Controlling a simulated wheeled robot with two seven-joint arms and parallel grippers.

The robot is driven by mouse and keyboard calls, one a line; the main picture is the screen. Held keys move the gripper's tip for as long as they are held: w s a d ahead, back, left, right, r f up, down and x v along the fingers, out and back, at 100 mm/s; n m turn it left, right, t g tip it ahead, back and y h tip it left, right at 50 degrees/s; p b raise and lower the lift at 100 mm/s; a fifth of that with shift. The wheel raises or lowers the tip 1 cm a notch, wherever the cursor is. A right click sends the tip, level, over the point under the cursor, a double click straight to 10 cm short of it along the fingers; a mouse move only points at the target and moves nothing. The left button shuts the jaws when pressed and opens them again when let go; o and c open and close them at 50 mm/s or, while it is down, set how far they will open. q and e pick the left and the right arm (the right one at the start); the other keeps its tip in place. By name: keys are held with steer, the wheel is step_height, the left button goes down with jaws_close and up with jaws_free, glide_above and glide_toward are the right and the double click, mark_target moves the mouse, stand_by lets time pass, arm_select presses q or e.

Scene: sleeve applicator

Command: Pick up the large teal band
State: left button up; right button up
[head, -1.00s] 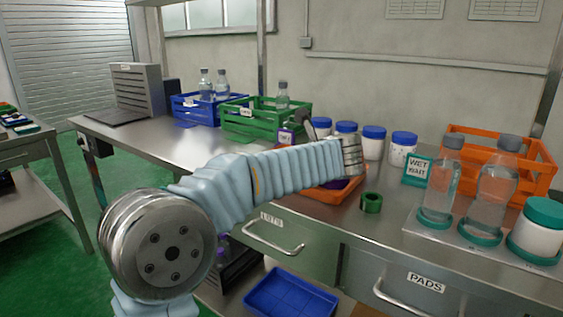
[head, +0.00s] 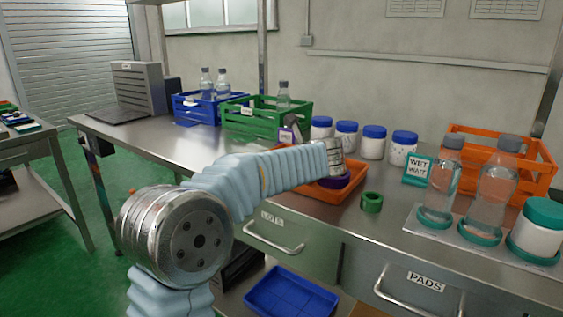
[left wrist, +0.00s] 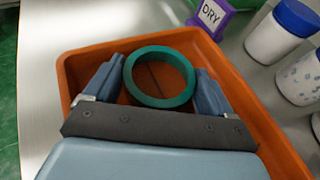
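A teal band (left wrist: 189,72) shows as an upright-walled ring over the orange tray (left wrist: 262,108) in the left wrist view. My left gripper (left wrist: 159,76) has its two fingers wide apart, one on each side of this band. The gaps look very small, and I cannot tell whether the fingers touch it. In the head view, my left wrist hides this band and most of the gripper; a purple ring-like thing (head: 335,182) shows in the tray beneath. A smaller green band (head: 371,202) stands on the table beside the tray. My right gripper is not in view.
A purple DRY sign (left wrist: 211,15) and white jars with blue lids (head: 373,143) stand behind the tray. A WET WAIT sign (head: 418,170) and bottles on a pale board (head: 438,232) are to the right. A green crate (head: 250,122) is behind left.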

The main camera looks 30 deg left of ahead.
arm_select(q)
steer(key=shift+c, duration=0.2)
steer(key=shift+r, duration=0.6)
steer(key=r, duration=0.2)
steer(key=shift+s+d+r+p, duration=0.1)
steer(key=shift+s+r+p, duration=0.1)
steer(key=shift+r+p, duration=0.15)
steer(key=s+d+r, duration=0.3)
steer(key=s+r, duration=0.6)
steer(key=s, duration=0.4)
steer(key=shift+b, duration=0.3)
steer(key=shift+s+r, duration=0.1)
step_height(320, 180, up, 2)
steer(key=shift+p, duration=0.85)
